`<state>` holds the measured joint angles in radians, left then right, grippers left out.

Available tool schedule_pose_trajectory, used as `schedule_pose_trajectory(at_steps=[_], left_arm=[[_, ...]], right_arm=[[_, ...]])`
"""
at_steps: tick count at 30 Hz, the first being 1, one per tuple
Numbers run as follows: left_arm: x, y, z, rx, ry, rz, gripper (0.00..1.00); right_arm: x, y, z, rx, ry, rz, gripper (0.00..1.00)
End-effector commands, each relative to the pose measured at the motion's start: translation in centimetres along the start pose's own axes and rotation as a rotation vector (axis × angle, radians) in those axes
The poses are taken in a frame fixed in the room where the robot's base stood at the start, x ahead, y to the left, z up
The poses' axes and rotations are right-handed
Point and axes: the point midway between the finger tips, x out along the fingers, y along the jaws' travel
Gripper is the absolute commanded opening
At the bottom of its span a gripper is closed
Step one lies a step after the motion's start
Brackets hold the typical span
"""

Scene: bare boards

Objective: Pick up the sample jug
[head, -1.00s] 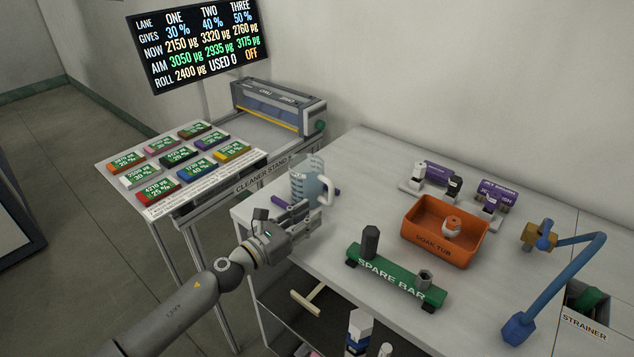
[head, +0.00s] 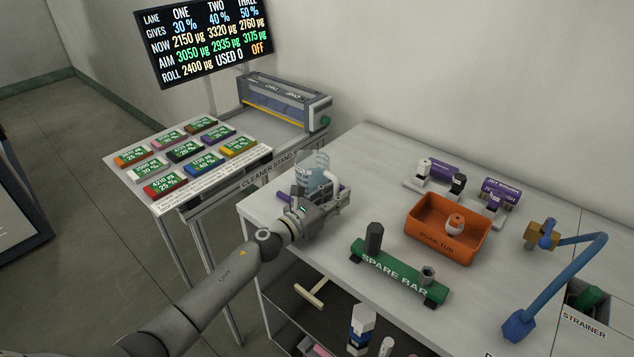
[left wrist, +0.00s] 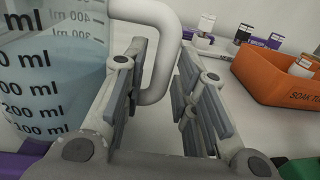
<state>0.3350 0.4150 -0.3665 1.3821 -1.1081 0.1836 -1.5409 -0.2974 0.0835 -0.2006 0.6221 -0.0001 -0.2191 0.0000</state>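The sample jug (head: 312,171) is clear with a white handle and stands near the left end of the bench. In the left wrist view the jug (left wrist: 50,85) shows ml marks and pale blue liquid. My left gripper (head: 335,196) is at the jug's handle side, hiding its lower part in the head view. In the left wrist view the left gripper (left wrist: 160,85) is open, with the handle (left wrist: 165,45) between its fingers. One finger lies between handle and jug body; a gap shows beside the other. My right gripper is not in view.
An orange soak tub (head: 415,222) holds a small white and orange item. A green spare bar (head: 395,272) lies in front of it. A purple item (head: 284,197) lies left of the jug. The cleaner stand (head: 225,178) is at the left; a blue bent arm (head: 570,285) stands right.

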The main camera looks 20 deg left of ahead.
Motion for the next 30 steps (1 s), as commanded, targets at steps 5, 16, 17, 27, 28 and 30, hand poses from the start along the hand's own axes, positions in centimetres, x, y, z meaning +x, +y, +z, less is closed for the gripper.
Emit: schedule_pose_trajectory(at_steps=[5, 16, 17, 27, 28, 30], left_arm=[[0.0, 0.0, 0.0, 0.000, 0.000, 0.000, 0.07], [0.0, 0.0, 0.2, 0.002, -0.003, 0.000, 0.00], [0.0, 0.0, 0.2, 0.002, -0.003, 0.000, 0.00], [0.0, 0.1, 1.5, 0.006, -0.004, 0.000, 0.00], [0.0, 0.1, 1.9, 0.006, -0.005, 0.000, 0.00], [0.0, 0.2, 3.0, 0.008, -0.005, 0.000, 0.00]], right_arm=[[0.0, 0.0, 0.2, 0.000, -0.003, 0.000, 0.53], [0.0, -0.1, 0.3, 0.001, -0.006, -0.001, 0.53], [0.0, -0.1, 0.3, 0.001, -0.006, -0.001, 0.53], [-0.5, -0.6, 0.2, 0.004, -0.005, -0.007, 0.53], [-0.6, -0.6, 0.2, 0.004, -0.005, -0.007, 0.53], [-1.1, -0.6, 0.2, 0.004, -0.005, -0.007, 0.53]])
